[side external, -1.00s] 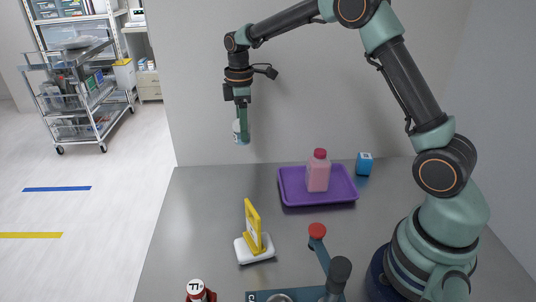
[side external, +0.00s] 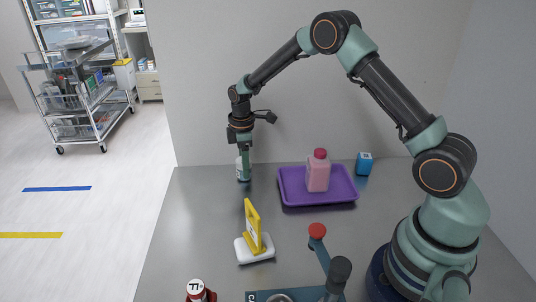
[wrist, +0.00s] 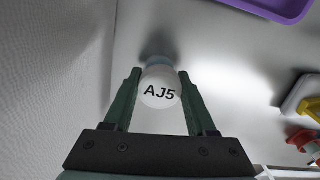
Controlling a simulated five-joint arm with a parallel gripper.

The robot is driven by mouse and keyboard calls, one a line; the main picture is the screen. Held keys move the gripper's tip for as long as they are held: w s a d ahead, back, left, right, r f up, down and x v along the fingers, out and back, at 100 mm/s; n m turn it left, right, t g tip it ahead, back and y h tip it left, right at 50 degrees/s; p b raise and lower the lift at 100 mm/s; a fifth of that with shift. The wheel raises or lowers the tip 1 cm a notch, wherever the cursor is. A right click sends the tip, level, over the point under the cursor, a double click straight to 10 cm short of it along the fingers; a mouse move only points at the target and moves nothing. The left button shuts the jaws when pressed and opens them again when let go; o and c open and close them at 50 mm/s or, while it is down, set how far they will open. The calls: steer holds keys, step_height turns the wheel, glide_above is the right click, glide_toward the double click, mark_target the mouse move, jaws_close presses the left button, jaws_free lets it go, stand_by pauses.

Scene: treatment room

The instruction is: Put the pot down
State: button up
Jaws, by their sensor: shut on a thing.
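The pot (side external: 241,172) is small, with a pale blue-grey body and a white lid. The lid is marked "AJ5" in the wrist view (wrist: 160,92). My gripper (side external: 244,168) points straight down and is shut on the pot, with one green finger on each side of it in the wrist view (wrist: 159,85). The pot is upright near the back left of the grey table (side external: 200,215). It is at or just above the table surface; I cannot tell whether its base touches. The fingers hide part of it in the side view.
A purple tray (side external: 290,199) holding a pink bottle (side external: 318,172) lies to the right, with a blue cube (side external: 364,164) beyond it. A yellow-and-white stand (side external: 254,243), a red bottle (side external: 197,291) and a blue device (side external: 325,270) are nearer. The table's left edge is close.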

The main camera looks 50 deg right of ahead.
steer(key=o, duration=1.4)
steer(key=shift+f, duration=0.1)
step_height(320, 180, up, 12)
steer(key=s+a+r+m+t, duration=0.25)
steer(key=s+r+m, duration=0.25)
steer(key=s+r, duration=0.55)
steer(key=shift+s+a+r+m+t, duration=0.15)
steer(key=shift+s+m+t, duration=0.35)
steer(key=shift+s+m, duration=0.9)
steer(key=shift+s+a+m+t, duration=0.3)
steer(key=shift+s+m+t, duration=0.25)
steer(key=shift+s, duration=1.7)
steer(key=shift+s+a+r+m+t, duration=0.15)
steer(key=shift+s+m+t, duration=0.35)
steer(key=shift+s+m, duration=0.9)
steer(key=shift+s+n, duration=0.4)
steer(key=shift+n, duration=0.05)
